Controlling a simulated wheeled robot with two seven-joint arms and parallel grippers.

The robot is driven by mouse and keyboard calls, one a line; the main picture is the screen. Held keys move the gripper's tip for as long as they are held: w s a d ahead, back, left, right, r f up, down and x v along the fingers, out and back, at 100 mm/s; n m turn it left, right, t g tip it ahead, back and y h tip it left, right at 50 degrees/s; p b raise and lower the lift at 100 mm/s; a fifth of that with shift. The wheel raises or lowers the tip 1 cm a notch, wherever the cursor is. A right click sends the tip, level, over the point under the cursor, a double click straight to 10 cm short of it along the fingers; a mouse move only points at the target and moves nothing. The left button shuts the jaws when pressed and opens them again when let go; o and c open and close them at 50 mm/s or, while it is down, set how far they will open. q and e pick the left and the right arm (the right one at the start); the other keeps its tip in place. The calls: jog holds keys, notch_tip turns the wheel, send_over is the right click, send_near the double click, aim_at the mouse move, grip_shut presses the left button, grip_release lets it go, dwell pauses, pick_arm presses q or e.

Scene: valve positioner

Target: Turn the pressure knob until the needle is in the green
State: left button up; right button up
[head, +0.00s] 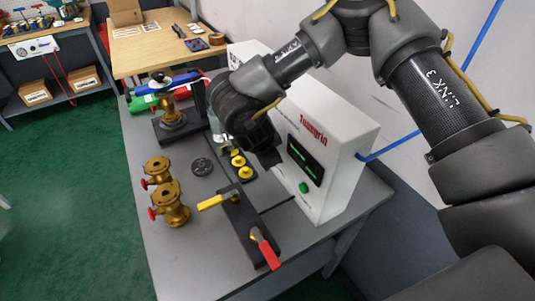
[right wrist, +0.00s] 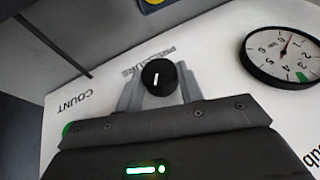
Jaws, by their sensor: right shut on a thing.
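My right gripper (head: 262,150) reaches in from the upper right in the head view, up against the front of the white box (head: 345,135). In the right wrist view, its grey fingers (right wrist: 160,90) stand either side of the black pressure knob (right wrist: 160,77) and are shut on it. The knob's white mark shows on its face. The round gauge (right wrist: 284,58) is at the right of that view, with its dial upside down. Its thin needle points toward the picture's top, away from the green band (right wrist: 303,76). The arm hides knob and gauge in the head view. My left gripper is not in view.
The box bears a dark display and a green button (head: 304,188). On the grey table (head: 215,240) are brass valves (head: 170,203), yellow knobs (head: 241,165) and a stand with yellow and red handles (head: 247,222). A wooden table (head: 150,52) stands behind.

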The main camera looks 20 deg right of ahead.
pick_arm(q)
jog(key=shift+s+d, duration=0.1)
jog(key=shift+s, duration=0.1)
pick_arm(e)
jog(key=o, duration=1)
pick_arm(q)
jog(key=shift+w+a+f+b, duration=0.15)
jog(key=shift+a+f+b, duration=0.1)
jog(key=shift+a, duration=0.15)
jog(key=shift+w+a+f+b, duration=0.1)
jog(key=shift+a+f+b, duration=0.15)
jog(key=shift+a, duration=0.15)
pick_arm(e)
jog(key=v, duration=1.1)
jog(key=shift+w, duration=0.1)
